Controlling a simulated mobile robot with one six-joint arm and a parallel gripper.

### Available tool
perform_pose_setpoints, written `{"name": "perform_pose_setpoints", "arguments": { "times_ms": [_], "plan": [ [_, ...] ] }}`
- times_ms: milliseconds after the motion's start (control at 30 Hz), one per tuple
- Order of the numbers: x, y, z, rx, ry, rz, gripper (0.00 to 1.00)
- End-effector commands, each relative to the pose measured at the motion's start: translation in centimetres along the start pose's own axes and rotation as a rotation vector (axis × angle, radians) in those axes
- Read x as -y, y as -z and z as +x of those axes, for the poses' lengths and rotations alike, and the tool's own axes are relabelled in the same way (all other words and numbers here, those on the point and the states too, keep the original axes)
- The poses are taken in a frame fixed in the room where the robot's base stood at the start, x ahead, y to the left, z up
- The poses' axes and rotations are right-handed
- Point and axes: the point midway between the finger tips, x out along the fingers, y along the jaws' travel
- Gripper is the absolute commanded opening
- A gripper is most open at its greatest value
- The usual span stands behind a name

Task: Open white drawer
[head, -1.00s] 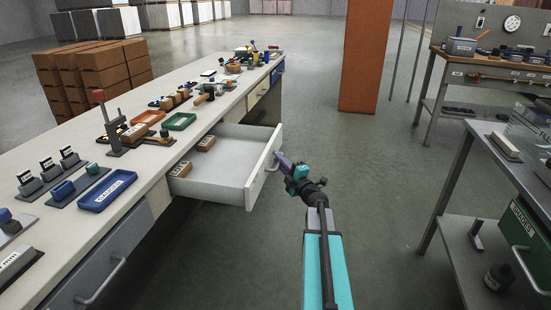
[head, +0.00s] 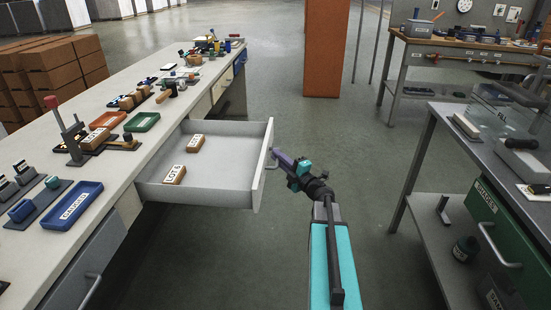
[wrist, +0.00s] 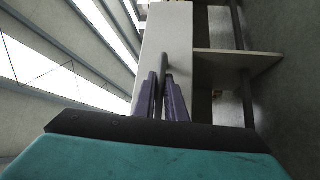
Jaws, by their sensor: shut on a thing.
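The white drawer (head: 222,190) stands pulled well out of the long bench in the head view. Two small labelled brick blocks (head: 174,175) lie inside it. My gripper (head: 277,158) is at the outer side of the drawer front, at its handle. In the wrist view the purple fingers (wrist: 166,98) are closed around the handle bar (wrist: 167,62), in front of the pale drawer front (wrist: 165,28).
The bench top (head: 120,165) holds a blue tray (head: 72,204), a green tray (head: 142,122) and several tools. A metal table (head: 455,125) with a green drawer (head: 490,215) stands at right. The floor between is clear.

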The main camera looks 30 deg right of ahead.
Motion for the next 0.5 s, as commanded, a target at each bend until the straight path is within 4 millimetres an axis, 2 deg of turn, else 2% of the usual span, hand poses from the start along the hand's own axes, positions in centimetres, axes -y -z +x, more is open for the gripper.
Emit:
{"name": "perform_pose_setpoints", "arguments": {
  "times_ms": [200, 233, 300, 500],
  "plan": [
    [-0.35, 0.06, 0.43, 0.002, -0.006, 0.003, 0.00],
    [-0.34, 0.10, 0.45, 0.002, -0.006, 0.002, 0.16],
    [-0.26, 0.20, 0.47, 0.000, -0.005, 0.002, 0.28],
    [-0.09, 0.41, 0.46, -0.004, -0.003, 0.002, 0.29]
  ]
}}
